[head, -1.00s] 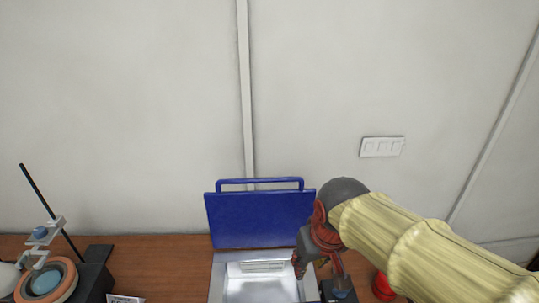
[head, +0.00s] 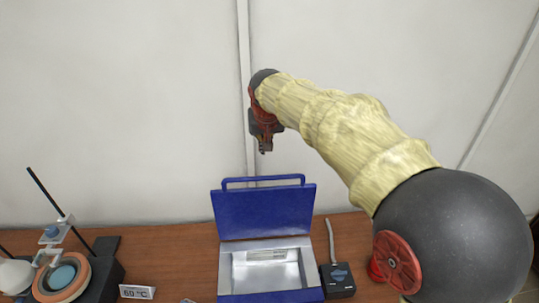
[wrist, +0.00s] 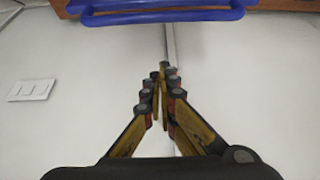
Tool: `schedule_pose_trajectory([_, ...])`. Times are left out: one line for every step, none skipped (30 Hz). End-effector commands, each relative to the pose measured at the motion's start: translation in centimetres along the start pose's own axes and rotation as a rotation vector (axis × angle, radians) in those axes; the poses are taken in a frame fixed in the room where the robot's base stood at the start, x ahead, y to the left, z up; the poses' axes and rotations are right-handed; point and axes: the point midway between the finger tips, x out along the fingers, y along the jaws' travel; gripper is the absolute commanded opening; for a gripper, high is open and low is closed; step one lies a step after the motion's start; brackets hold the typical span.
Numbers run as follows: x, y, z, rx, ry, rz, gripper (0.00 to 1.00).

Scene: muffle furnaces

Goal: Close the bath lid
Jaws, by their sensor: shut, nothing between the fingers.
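The bath (head: 225,272) is a blue and silver box with an open metal basin, on the brown table in the head view. Its blue lid (head: 265,212) stands up open at the back, with a loop handle (head: 263,179) along its top edge. The handle also shows in the wrist view (wrist: 160,17), at the top of the picture. My gripper (head: 263,150) is in the air above the lid's handle, apart from it, near the wall. In the wrist view my gripper's fingers (wrist: 163,72) are together and hold nothing.
A black control box (head: 338,281) with a cable stands right of the bath. A stand with a round heater (head: 62,277) and a "60 °C" sign (head: 137,292) are at left. A wall switch (wrist: 31,89) shows in the wrist view.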

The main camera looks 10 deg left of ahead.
Motion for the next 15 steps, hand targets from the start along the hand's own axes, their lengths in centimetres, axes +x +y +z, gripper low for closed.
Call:
schedule_pose_trajectory([0.7, 0.1, 0.1, 0.000, -0.004, 0.001, 0.00])
schedule_pose_trajectory([1.1, 0.1, 0.1, 0.000, -0.005, 0.001, 0.00])
schedule_pose_trajectory([1.8, 0.1, 0.1, 0.000, -0.005, 0.002, 0.00])
schedule_pose_trajectory([2.3, 0.1, 0.1, 0.000, -0.004, 0.001, 0.00])
schedule_pose_trajectory([2.9, 0.1, 0.1, 0.000, -0.005, 0.002, 0.00])
schedule_pose_trajectory([3.7, 0.1, 0.1, -0.001, -0.006, 0.002, 0.00])
schedule_pose_trajectory([4.2, 0.1, 0.1, 0.000, -0.005, 0.001, 0.00])
schedule_pose_trajectory([4.8, 0.1, 0.1, -0.001, -0.005, 0.001, 0.00])
schedule_pose_trajectory([5.5, 0.1, 0.1, -0.001, -0.005, 0.001, 0.00])
schedule_pose_trajectory([6.0, 0.1, 0.1, -0.001, -0.005, 0.001, 0.00])
schedule_pose_trajectory([6.5, 0.1, 0.1, -0.001, -0.004, 0.001, 0.00])
schedule_pose_trajectory([7.1, 0.1, 0.1, -0.001, -0.005, 0.001, 0.00])
schedule_pose_trajectory([7.6, 0.1, 0.1, -0.001, -0.004, 0.001, 0.00])
schedule_pose_trajectory([8.1, 0.1, 0.1, -0.001, -0.004, 0.001, 0.00])
schedule_pose_trajectory([8.7, 0.1, 0.1, -0.001, -0.004, 0.001, 0.00])
